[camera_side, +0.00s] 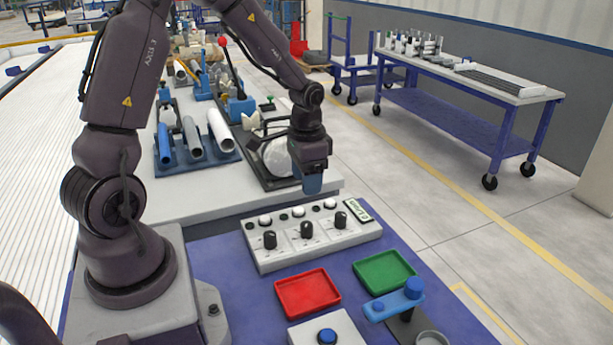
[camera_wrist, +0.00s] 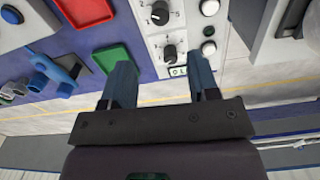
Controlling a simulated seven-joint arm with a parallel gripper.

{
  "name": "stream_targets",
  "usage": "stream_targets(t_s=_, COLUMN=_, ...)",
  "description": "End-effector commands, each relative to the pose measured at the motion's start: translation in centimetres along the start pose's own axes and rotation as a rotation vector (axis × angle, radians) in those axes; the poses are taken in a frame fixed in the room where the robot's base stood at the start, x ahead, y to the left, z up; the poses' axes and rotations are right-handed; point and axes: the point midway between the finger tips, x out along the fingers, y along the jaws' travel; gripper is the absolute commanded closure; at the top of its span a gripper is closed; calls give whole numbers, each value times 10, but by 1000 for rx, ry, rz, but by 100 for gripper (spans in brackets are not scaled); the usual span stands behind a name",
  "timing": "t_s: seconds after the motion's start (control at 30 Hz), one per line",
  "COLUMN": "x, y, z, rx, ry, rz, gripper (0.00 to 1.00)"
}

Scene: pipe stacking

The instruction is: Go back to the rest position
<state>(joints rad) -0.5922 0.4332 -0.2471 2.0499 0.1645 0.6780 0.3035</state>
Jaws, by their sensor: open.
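My gripper (camera_side: 312,184) hangs from the arm with its fingers pointing down, above the near edge of the grey bench and behind the control panel. In the wrist view my gripper (camera_wrist: 163,78) shows two blue fingers spread apart with nothing between them. The control panel (camera_side: 313,240) has black knobs and white buttons, and it also shows in the wrist view (camera_wrist: 188,50) beyond the fingertips. The gripper appears apart from the panel.
A red tray (camera_side: 307,293) and a green tray (camera_side: 384,270) lie on the blue table in front of the panel. A blue clamp-like part (camera_side: 395,299) is beside them. Pipes (camera_side: 192,137) rest in a blue rack on the bench (camera_side: 230,190). A blue cart (camera_side: 470,100) stands at the right.

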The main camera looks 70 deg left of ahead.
Motion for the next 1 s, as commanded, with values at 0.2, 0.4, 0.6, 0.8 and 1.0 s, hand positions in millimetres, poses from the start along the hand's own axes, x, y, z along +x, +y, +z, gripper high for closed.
stream_targets(t_s=0.2, x=4, y=6, z=15, rx=-77, ry=-53, rz=25, gripper=45)
stream_targets(t_s=0.4, x=-42, y=27, z=43, rx=-180, ry=-40, rz=-23, gripper=45)
stream_targets(t_s=0.6, x=-100, y=64, z=70, rx=-218, ry=75, rz=-70, gripper=45)
stream_targets(t_s=0.8, x=-144, y=103, z=101, rx=-197, ry=248, rz=-63, gripper=45)
stream_targets(t_s=1.0, x=-173, y=128, z=122, rx=-124, ry=415, rz=-29, gripper=45)
